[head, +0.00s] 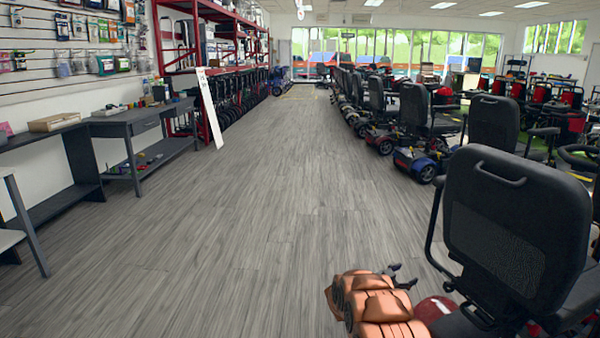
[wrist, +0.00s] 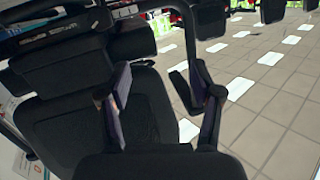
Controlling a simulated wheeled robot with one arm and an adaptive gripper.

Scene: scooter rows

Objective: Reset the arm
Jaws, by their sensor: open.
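My arm shows at the bottom of the head view, folded low with its orange links in front. My gripper (head: 398,276) is at its far end, close to the left side of a black scooter seat (head: 515,225). In the wrist view my gripper (wrist: 155,95) has its two fingers spread apart, with nothing held between them. A black scooter seat (wrist: 60,115) lies behind the left finger there. I cannot tell whether the gripper touches it.
A row of scooters (head: 425,165) lines the right side. A dark workbench (head: 135,125) and red shelving (head: 205,60) stand along the left. A white leaning board (head: 210,108) is beside the shelving. The grey floor aisle (head: 250,200) between is clear up to the far windows.

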